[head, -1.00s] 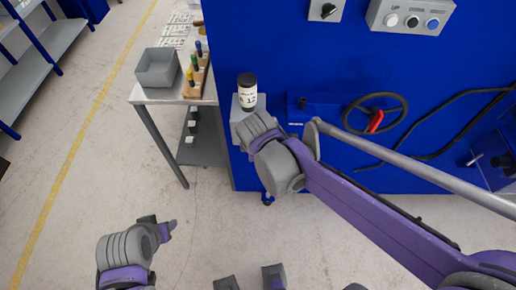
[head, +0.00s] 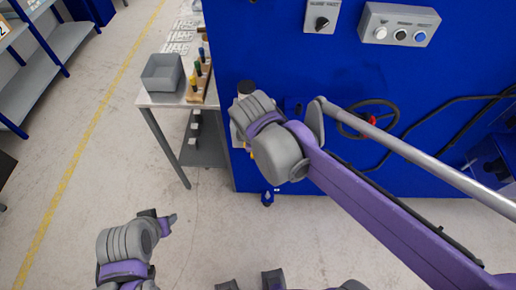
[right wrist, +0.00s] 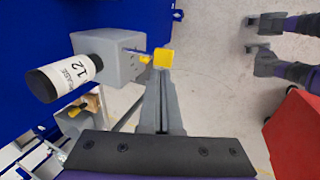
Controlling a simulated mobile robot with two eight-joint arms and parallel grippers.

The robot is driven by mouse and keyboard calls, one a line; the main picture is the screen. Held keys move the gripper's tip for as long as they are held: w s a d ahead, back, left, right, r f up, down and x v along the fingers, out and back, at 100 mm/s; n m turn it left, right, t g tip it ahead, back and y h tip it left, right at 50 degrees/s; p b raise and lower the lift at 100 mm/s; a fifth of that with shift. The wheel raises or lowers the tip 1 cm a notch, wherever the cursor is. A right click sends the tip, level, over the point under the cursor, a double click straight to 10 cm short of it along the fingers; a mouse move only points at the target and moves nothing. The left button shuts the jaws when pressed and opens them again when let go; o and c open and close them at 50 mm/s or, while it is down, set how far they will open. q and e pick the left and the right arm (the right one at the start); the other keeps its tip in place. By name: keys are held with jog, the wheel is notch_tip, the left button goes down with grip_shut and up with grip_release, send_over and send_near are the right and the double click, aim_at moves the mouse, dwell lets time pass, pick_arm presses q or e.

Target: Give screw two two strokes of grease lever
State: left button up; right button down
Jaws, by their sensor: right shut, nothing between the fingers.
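The grease unit is a grey box (right wrist: 108,60) with a black and white bottle (right wrist: 62,78) marked "12", mounted on the blue machine side. A yellow-tipped lever (right wrist: 163,58) sticks out of the box in the right wrist view. My right gripper (right wrist: 164,76) is shut and empty, with its fingertips just at the yellow tip; I cannot tell whether they touch. In the head view my right wrist hides that gripper, the lever and most of the bottle (head: 245,88). My left gripper (head: 165,220) hangs over open floor at lower left, far from the unit; its jaws are unclear.
A metal table (head: 155,98) with a grey bin (head: 162,72) and a wooden block of coloured-handled tools (head: 198,80) stands left of the machine. A handwheel (head: 367,118) and a button box (head: 398,24) are to the right.

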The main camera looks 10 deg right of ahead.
pick_arm(q)
jog(key=shift+w+a+r, duration=0.1)
jog(key=shift+w+r, duration=0.1)
jog(key=shift+w, duration=0.05)
pick_arm(e)
jog(key=v, duration=0.2)
jog(key=w+v, duration=0.1)
jog(key=v, duration=0.2)
jog(key=shift+r, duration=0.3)
jog(key=s+d+f+m+t+y, duration=0.1)
jog(key=s+d+f+m, duration=0.7)
jog(key=s+f+m, duration=0.3)
jog(key=m, duration=0.3)
jog(key=shift+s+d+m+t, duration=0.15)
jog(key=shift+s+m+t, duration=0.15)
jog(key=shift+s+m, duration=0.1)
jog(key=shift+f, duration=0.1)
dwell(0.9)
